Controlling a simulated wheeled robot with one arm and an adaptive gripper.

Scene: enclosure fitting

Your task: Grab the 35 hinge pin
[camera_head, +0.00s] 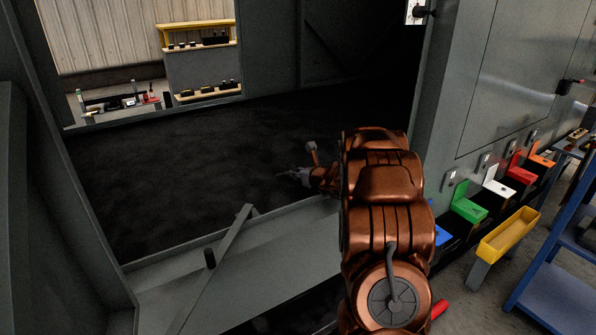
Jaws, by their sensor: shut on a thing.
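My copper-coloured arm reaches away from the camera, and my gripper (299,175) is at its far end, in front of the dark floor seen through the large opening. My gripper is shut on a small, thin grey thing (282,174) that points left. It is too small and dim here to tell whether this is the 35 hinge pin, and no label can be read. A short dark upright peg (210,258) stands by the grey diagonal bar at the opening's lower edge, well apart from my gripper.
A grey diagonal bar (222,254) lies across the sill (275,230). To the right are a grey cabinet wall (510,90), green (468,207) and other coloured holders, a yellow tray (509,235) and a blue rack (545,290). Shelves (203,70) stand beyond the opening.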

